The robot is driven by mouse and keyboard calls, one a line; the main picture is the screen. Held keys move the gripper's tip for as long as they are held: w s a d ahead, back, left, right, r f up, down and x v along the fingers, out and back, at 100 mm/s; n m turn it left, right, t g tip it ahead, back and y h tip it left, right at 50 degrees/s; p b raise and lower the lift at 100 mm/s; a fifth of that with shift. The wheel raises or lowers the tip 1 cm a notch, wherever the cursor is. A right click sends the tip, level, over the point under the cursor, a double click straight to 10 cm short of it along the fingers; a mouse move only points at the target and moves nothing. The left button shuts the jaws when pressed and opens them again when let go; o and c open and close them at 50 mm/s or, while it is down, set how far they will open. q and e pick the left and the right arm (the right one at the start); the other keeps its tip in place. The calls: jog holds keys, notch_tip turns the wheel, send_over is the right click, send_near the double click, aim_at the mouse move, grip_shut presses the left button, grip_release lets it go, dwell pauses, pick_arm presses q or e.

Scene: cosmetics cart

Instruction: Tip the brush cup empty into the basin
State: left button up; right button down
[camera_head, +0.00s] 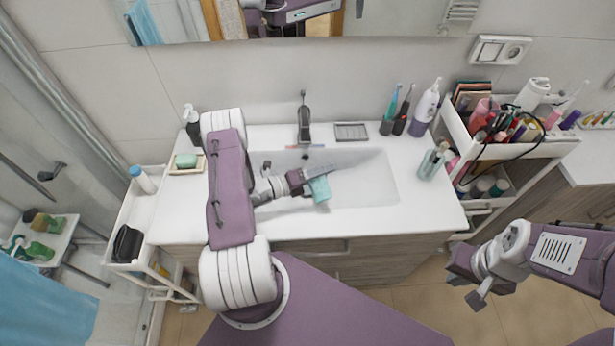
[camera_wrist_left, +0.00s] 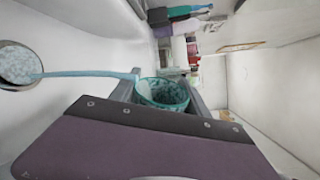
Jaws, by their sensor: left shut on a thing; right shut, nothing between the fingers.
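The brush cup (camera_head: 320,189) is a teal, see-through tumbler held tilted over the white basin (camera_head: 375,185). My left gripper (camera_head: 308,180) is shut on it, and its arm hides the basin's left part. In the left wrist view the cup (camera_wrist_left: 163,93) sits between the fingers with its mouth showing. A pale blue strip runs from near its rim to the round drain (camera_wrist_left: 20,65); I cannot tell whether it is water or a brush. Thin blue and red sticks (camera_head: 302,147) lie at the basin's back edge. My right gripper (camera_head: 468,277) is shut and empty, right of the counter.
The faucet (camera_head: 304,115) stands behind the basin. A soap dish (camera_head: 187,168) and dark pump bottle (camera_head: 192,125) are at left. A loaded cart (camera_head: 545,150) is beside the counter.

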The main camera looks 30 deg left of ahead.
pick_arm(q)
jog(key=shift+f, duration=0.1)
jog(key=shift+s+a+f+n, duration=0.15)
jog(key=shift+s+a+n, duration=0.05)
jog(key=shift+n, duration=0.1)
jog(key=shift+w+a+f+n+b, duration=0.65)
jog(key=shift+a+f+n+b, duration=0.05)
jog(key=shift+n+b, duration=0.15)
dwell(0.6)
jog(key=shift+w+a+r+n+g+h, duration=0.1)
jog(key=shift+n+g+h, duration=0.1)
jog(key=shift+n, duration=0.4)
jog(key=shift+w+a+r+n+g+h, duration=0.1)
jog(key=shift+n+h, duration=0.1)
jog(key=shift+n, duration=0.35)
dwell(0.3)
